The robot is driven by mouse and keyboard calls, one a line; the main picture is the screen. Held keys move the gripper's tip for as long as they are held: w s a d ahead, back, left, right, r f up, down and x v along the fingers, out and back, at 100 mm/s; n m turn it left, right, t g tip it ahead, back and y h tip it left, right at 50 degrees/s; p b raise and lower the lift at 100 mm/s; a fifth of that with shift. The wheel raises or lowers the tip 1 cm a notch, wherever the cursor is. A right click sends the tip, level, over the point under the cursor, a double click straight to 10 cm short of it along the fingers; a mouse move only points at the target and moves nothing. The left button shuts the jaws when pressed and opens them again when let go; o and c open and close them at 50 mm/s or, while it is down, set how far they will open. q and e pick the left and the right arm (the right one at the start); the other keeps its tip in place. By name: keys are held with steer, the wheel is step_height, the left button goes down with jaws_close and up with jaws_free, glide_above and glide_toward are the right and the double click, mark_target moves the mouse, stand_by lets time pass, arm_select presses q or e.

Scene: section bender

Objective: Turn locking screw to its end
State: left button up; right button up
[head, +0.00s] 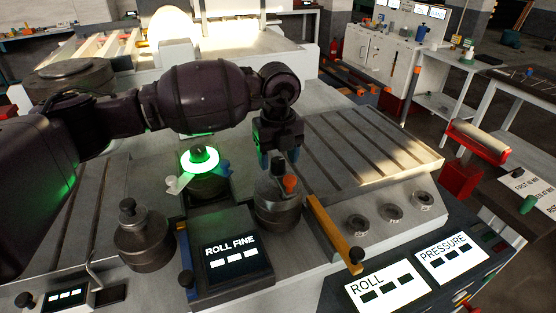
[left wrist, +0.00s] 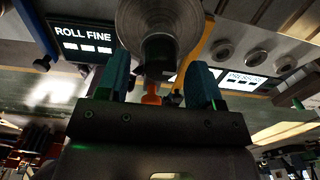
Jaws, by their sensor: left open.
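My left gripper (head: 278,161) comes down from above, open, over a round metal post (head: 279,208) with a dark knob on top and an orange knob (head: 290,184) at its side. I cannot tell which of these is the locking screw. In the left wrist view, the post (left wrist: 160,25) lies ahead of the gripper (left wrist: 160,80). Its dark stem and the orange knob (left wrist: 152,93) show between the two blue-green fingers, which look apart from them. The gripper hides part of the post's top in the head view. My right gripper is not in view.
A ROLL FINE display (head: 232,254) stands in front of the post. A green-lit knob (head: 200,158) and another dark-topped post (head: 144,238) stand to the left. A yellow bar (head: 333,231) and grey dials (head: 391,212) lie to the right. A slotted plate (head: 375,150) is behind.

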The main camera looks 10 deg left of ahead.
arm_select(q)
steer(key=shift+f, duration=0.6)
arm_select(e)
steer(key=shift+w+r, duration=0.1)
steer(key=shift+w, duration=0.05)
arm_select(q)
steer(key=shift+c, duration=0.3)
steer(key=c, duration=0.9)
steer(key=shift+o, duration=0.2)
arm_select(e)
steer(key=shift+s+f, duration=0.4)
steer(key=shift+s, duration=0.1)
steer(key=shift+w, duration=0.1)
